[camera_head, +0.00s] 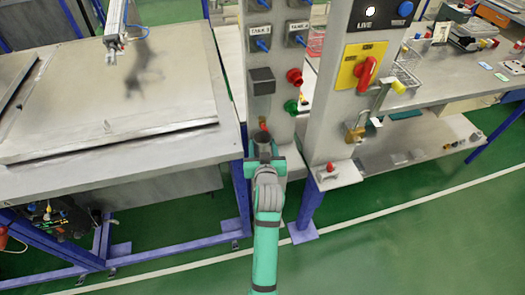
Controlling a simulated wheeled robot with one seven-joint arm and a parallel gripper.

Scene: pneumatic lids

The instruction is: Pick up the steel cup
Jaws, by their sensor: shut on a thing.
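The steel cup (262,138) is a small dark-grey cup between the jaws of my gripper (263,157), in the middle of the head view. My gripper is teal and grey and is shut on the cup, in front of the foot of a grey panel column. My arm blocks part of the cup's lower side. I cannot tell whether the cup touches a surface under it.
A wide metal table (130,165) with a raised plate is close on the left. The grey panel column (265,85) stands right behind the cup. A second column (345,110) with a red switch on yellow (364,70) is to the right. Green floor (400,250) is clear at front right.

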